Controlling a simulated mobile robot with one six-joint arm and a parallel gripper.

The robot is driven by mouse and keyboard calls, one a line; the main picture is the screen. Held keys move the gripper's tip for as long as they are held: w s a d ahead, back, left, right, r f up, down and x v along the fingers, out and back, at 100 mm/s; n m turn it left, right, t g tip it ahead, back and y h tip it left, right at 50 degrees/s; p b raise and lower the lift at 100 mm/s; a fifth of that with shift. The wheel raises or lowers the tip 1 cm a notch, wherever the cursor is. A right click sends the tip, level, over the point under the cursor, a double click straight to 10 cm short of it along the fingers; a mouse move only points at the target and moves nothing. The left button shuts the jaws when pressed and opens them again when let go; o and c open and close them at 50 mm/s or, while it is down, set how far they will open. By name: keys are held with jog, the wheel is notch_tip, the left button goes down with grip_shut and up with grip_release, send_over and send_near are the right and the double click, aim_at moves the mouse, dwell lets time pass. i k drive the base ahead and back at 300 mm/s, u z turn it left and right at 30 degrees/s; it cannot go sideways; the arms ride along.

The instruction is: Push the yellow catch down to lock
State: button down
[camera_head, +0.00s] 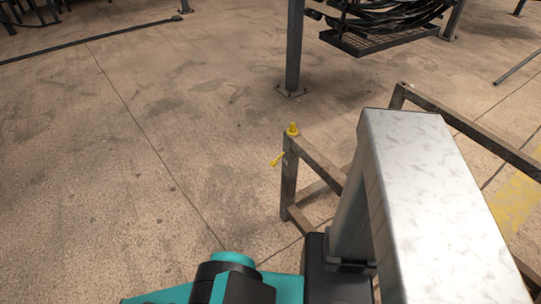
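A small yellow catch (277,159) sticks out from the left side of the near rack post (289,178), just below its top, and slants down to the left. A yellow cap (292,129) sits on top of the same post. I cannot tell from this view whether the catch is locked. My gripper is not in view. A teal and black part of my own body shows at the bottom, well in front of the post.
A grey metal beam (420,165) stands large at the right and hides part of the low rack frame (470,130). A steel column (294,45) and a tray of dark coils (385,35) are behind. The floor at the left is clear.

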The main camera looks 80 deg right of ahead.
aim_at(273, 163)
jog(key=u, duration=0.15)
jog(key=k, duration=0.5)
jog(key=z, duration=0.8)
jog(key=i, duration=1.3)
jog(key=z, duration=0.05)
